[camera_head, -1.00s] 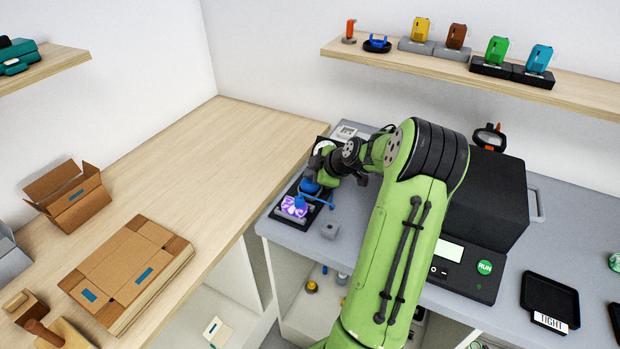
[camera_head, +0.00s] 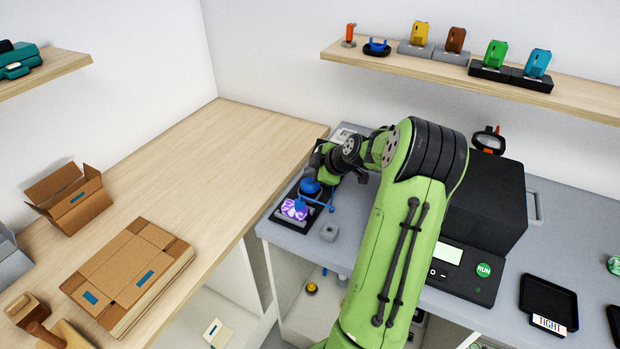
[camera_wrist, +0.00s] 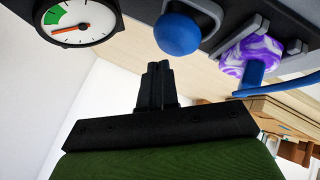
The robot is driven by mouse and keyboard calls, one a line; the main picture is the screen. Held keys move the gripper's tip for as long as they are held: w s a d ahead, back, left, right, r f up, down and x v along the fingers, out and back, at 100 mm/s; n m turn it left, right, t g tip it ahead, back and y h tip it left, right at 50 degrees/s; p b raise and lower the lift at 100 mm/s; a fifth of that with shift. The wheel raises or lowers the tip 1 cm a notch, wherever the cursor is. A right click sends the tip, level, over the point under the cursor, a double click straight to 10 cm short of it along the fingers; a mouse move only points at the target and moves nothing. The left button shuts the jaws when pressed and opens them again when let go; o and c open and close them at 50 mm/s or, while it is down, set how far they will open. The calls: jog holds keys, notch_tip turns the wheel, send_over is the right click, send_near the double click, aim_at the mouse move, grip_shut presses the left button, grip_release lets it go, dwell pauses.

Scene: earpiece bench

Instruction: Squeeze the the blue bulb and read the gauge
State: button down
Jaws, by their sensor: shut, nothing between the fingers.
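The blue bulb (camera_wrist: 178,34) sits on a dark base at the top of the wrist view. It also shows in the head view (camera_head: 310,186), just below my gripper. The round white gauge (camera_wrist: 80,22), with a green zone and an orange-red needle, is at its upper left; the needle lies outside the green zone. A purple-and-white swirled earpiece (camera_wrist: 250,58) is to the right of the bulb, with a blue tube (camera_wrist: 285,86) beside it. My gripper (camera_wrist: 159,68) is shut and empty, its fingertips apart from the bulb. In the head view my wrist hides the gauge.
A small grey block (camera_head: 329,232) stands on the grey bench in front of the dark base. A black machine (camera_head: 485,205) with a green RUN button and a black tray (camera_head: 548,305) marked TIGHT are to the right. The wooden table (camera_head: 225,145) at left is largely clear behind the cardboard boxes.

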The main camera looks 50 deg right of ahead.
jog(key=shift+r, duration=0.2)
jog(key=shift+r+p, duration=1.4)
jog(key=shift+r, duration=1.15)
jog(key=shift+f, duration=0.1)
jog(key=s+a+r+m+g, duration=0.15)
jog(key=a+r, duration=0.25)
jog(key=a, duration=0.7)
jog(key=s+a+r+m+g, duration=0.15)
jog(key=a+r, duration=0.25)
jog(key=a, duration=0.7)
jog(key=s+a+r+m, duration=0.1)
jog(key=s+a+m, duration=0.1)
jog(key=s+a, duration=0.4)
jog(key=s+a+m, duration=0.3)
jog(key=s+a, duration=0.3)
jog(key=s, duration=0.7)
jog(key=shift+a+r+m+g, duration=0.3)
jog(key=shift+r, duration=0.05)
